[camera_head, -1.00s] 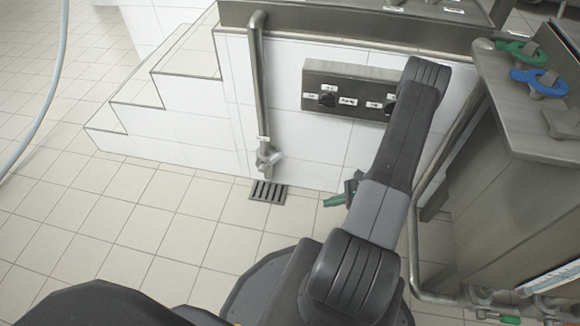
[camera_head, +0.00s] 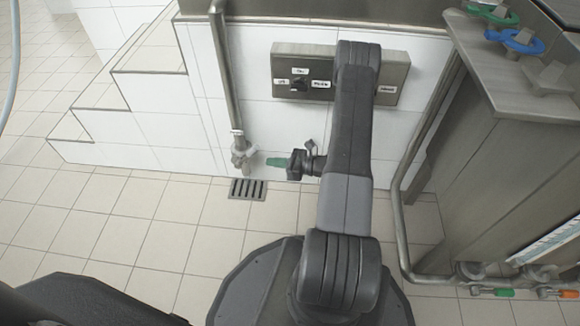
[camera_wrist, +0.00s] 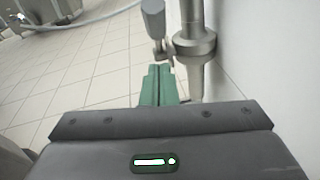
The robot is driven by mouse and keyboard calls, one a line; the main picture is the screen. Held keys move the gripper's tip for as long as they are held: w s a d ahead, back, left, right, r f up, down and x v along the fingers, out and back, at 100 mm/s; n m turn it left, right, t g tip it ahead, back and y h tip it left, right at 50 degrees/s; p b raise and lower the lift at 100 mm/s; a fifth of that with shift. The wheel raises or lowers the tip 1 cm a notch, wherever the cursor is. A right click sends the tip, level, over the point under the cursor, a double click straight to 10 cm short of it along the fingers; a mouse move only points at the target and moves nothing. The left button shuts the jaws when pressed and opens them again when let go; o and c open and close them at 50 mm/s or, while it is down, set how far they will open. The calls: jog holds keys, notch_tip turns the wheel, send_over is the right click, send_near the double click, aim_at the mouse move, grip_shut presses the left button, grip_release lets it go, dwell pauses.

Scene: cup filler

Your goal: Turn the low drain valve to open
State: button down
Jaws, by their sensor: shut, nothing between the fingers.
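A low valve (camera_head: 242,158) sits at the foot of the vertical pipe (camera_head: 226,80) against the white tiled wall, just above the floor drain grate (camera_head: 248,189). My gripper (camera_head: 272,161) is just right of this valve, its green fingers shut with nothing between them and pointing left at it. In the wrist view the gripper's green fingers (camera_wrist: 158,86) point up toward the valve's metal body (camera_wrist: 194,42) and its grey lever handle (camera_wrist: 153,20). The fingertips look close under the handle; I cannot tell whether they touch.
A control panel (camera_head: 290,72) with a black knob is on the wall behind my arm. Tiled steps (camera_head: 120,90) rise at left. Open floor lies at left.

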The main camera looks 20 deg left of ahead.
aim_at(247, 157)
jog(key=shift+a+r+b, duration=0.45)
jog(key=shift+a+r, duration=0.8)
jog(key=shift+a, duration=0.2)
jog(key=shift+r, duration=0.1)
